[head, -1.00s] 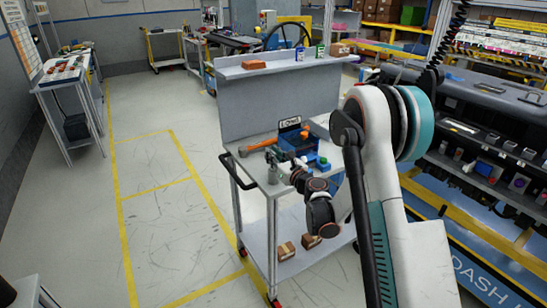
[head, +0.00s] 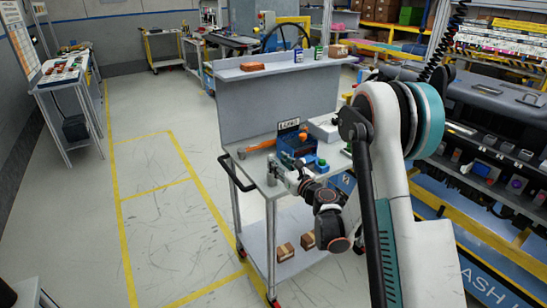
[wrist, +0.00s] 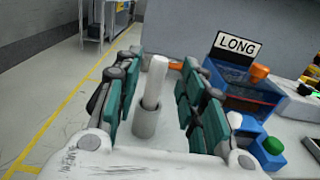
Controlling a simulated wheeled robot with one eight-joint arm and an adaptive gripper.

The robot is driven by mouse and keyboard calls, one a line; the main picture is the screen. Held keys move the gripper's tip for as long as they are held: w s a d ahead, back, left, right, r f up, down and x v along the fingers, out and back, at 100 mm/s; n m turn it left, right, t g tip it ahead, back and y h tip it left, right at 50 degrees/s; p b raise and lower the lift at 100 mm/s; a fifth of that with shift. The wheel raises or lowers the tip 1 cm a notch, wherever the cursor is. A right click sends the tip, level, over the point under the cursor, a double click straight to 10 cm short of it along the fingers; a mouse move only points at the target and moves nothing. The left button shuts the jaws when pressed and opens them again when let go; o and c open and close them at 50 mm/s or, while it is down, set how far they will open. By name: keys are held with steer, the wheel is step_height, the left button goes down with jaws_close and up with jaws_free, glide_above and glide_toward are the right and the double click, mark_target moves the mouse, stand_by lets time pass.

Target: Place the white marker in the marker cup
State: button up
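The white marker (wrist: 157,82) stands in the grey marker cup (wrist: 146,123) in the wrist view, its lower end inside and its upper part sticking out, leaning slightly right. My gripper (wrist: 163,90) is open, with one teal-padded finger on each side of the marker. Gaps show between the fingers and the marker. In the head view my gripper (head: 273,171) is low over the front left of the grey cart top (head: 255,173). There the marker and cup are too small and covered to make out clearly.
A blue bin (wrist: 240,92) with a LONG sign (wrist: 236,46) stands right of the cup. A green-capped item (wrist: 272,147) is near the right finger. An orange-handled tool (head: 258,146) lies behind. The cart's upright back panel (head: 262,108) closes off the rear.

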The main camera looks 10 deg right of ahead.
steer(key=b+v, duration=0.1)
steer(key=v, duration=0.5)
steer(key=s+d+r+m+h+b, duration=0.1)
steer(key=s+d+r+m+h, duration=0.3)
steer(key=r+m, duration=0.6)
steer(key=s+d+r+m+h, duration=0.3)
steer(key=s+r+m+h, duration=0.2)
steer(key=r+m, duration=0.5)
steer(key=s+a+f+m+g+y, duration=0.1)
steer(key=s+a+f+m+g, duration=0.2)
steer(key=s+m, duration=0.3)
steer(key=s+a+f+m+g+y, duration=0.1)
steer(key=s+a+f+m+g, duration=0.2)
steer(key=s+m, duration=0.4)
steer(key=s+a+f+m+g+y, duration=0.1)
steer(key=s+a+f+m+g, duration=0.3)
steer(key=s, duration=1)
steer(key=f+m, duration=0.1)
steer(key=m, duration=0.1)
steer(key=shift+s+a+f+m, duration=0.3)
steer(key=shift+s+f, duration=0.1)
